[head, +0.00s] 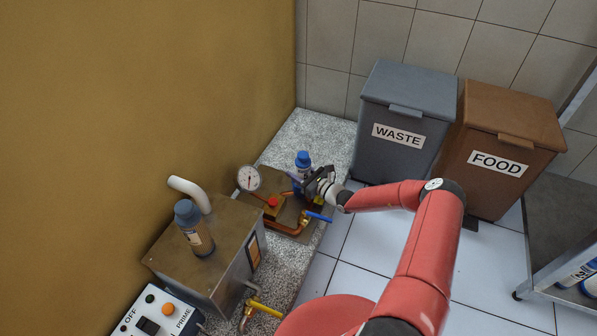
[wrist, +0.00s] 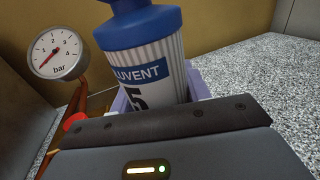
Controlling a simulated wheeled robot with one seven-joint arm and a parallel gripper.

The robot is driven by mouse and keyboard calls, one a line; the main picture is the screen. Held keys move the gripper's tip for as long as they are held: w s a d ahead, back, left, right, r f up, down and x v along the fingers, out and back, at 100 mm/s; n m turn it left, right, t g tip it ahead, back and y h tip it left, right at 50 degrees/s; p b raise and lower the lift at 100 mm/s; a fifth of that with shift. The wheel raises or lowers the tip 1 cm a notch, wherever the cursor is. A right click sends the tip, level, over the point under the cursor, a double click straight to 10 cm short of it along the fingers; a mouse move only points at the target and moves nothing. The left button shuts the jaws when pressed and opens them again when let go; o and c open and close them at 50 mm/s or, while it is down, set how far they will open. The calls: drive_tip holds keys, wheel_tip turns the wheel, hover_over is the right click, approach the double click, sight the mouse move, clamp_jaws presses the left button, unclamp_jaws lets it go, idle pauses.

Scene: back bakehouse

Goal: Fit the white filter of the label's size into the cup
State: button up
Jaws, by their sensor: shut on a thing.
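A white ribbed filter with a blue cap (head: 303,159) stands near the back of the stone counter. In the wrist view the filter (wrist: 155,50) tilts slightly and shows a blue band reading "LUVENT" and a large 5; its lower end is hidden. My gripper (head: 314,183) is shut on it from the right. Pale lavender surfaces (wrist: 198,84) show on both sides of the filter; I cannot tell whether they belong to the cup. The cup is not clearly visible, so I cannot tell whether the filter sits in it. A label plate (head: 254,252) on the metal box is unreadable.
A brown-bodied filter with a blue cap (head: 195,229) stands on the metal box (head: 215,265). A gauge (head: 248,178), red knob (head: 272,202) and blue lever (head: 318,216) crowd my gripper. Waste (head: 400,140) and food (head: 500,150) bins stand behind right. A rack (head: 550,235) holds more filters.

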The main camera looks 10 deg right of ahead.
drive_tip(key=shift+f, duration=0.25)
drive_tip(key=o, duration=0.9)
drive_tip(key=shift+o, duration=0.2)
drive_tip(key=shift+p+v, duration=0.6)
drive_tip(key=shift+v, duration=0.7)
drive_tip(key=shift+p+v, duration=1.25)
drive_tip(key=shift+v, duration=2.9)
